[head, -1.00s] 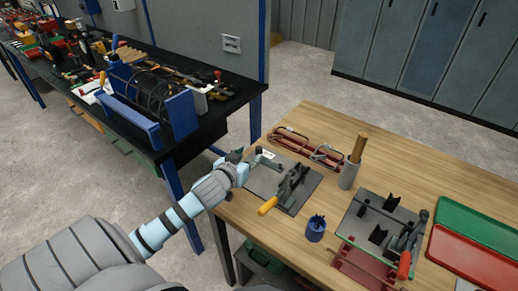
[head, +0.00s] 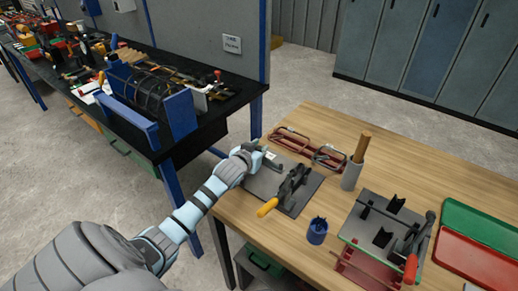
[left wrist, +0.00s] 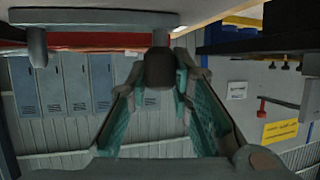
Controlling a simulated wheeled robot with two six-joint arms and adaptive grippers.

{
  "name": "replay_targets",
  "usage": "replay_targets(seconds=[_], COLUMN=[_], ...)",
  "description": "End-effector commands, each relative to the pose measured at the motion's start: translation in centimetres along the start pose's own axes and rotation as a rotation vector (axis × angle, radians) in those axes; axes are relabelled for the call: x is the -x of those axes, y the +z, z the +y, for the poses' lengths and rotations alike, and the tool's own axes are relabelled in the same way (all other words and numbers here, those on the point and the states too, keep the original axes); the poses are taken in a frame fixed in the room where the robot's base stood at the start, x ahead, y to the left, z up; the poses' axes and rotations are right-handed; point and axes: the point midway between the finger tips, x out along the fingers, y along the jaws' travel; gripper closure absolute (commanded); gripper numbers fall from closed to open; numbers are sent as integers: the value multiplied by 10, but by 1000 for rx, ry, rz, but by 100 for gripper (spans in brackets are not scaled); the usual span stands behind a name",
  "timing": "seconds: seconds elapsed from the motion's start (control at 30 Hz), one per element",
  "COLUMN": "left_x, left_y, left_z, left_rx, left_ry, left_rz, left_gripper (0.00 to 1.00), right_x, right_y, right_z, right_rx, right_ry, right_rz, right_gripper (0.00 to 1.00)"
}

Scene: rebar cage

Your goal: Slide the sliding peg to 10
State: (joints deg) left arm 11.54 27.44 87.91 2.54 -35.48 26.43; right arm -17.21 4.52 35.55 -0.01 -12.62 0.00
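A grey plate (head: 309,189) with a black clamp-like fixture and a yellow handle (head: 267,207) lies on the wooden table. My left gripper (head: 257,154) is at the plate's far left corner, close to a small grey part (head: 271,157) there. In the left wrist view my left gripper (left wrist: 161,78) has its fingers apart, with their teal inner faces showing. A dark blunt knob (left wrist: 159,68), perhaps the sliding peg, shows between the fingertips; contact is unclear. No scale number is readable. My right gripper is out of view.
Red clamps (head: 310,148) lie behind the plate. A grey cup (head: 351,175) with wooden handles, a blue cup (head: 317,231), a second fixture plate (head: 364,232) and red (head: 466,261) and green (head: 480,222) trays stand to the right. A black workbench (head: 215,122) is left.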

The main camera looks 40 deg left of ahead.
Motion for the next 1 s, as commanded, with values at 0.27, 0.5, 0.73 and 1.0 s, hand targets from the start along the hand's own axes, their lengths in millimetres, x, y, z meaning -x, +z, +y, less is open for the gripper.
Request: replay_targets(seconds=[0.27,0.5,0.73,1.0], left_x=[1,6,5,6], left_y=[-1,2,4,3], left_z=[4,24,26,24], left_rx=[3,5,6,4], left_ry=[1,1,5,1], left_rz=[-1,-2,-2,-1], left_gripper=[100,100,72,59], right_x=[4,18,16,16], right_y=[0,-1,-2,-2], right_z=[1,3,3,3], right_rx=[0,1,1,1], right_ry=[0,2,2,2], right_rz=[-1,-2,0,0], right_gripper=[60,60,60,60])
